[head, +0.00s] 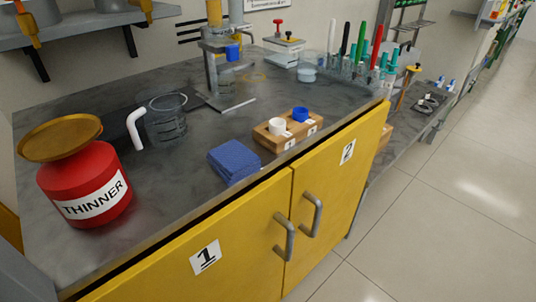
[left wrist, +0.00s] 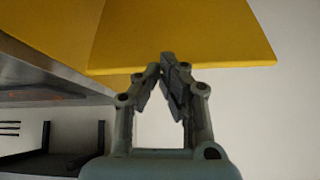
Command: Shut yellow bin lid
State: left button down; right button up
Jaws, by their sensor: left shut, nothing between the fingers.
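A large yellow panel (left wrist: 180,35) fills the top of the left wrist view, with a second yellow face (left wrist: 50,30) to its left. It may be the bin or its lid; I cannot tell which part, or how far the lid stands open. My left gripper (left wrist: 168,62) is shut and empty, its fingertips overlapping the panel's lower edge in the picture. I cannot tell if they touch it. In the head view a small yellow patch (head: 9,228) shows at the left edge, but no whole bin. Neither gripper shows in the head view.
A grey-topped bench (head: 120,235) with yellow doors (head: 235,245) carries a red thinner can (head: 85,190), a glass jug (head: 165,120), a blue cloth (head: 234,162) and a wooden cup block (head: 288,132). A wall shelf (head: 90,25) is above. Floor (head: 450,225) at right is clear.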

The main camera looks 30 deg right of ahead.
pick_arm(q)
jog(key=w+a+r+n+t, duration=0.1)
jog(key=w+a+r, duration=0.3)
jog(key=w+r, duration=0.3)
jog(key=w+a+f+b, duration=0.1)
jog(key=w+f+b, duration=0.2)
jog(key=f, duration=0.6)
jog(key=shift+w+f+y, duration=0.25)
jog(key=shift+w+y, duration=0.05)
jog(key=shift+w, duration=0.5)
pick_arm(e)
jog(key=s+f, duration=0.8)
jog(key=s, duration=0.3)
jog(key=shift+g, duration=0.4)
pick_arm(q)
jog(key=shift+f, duration=0.1)
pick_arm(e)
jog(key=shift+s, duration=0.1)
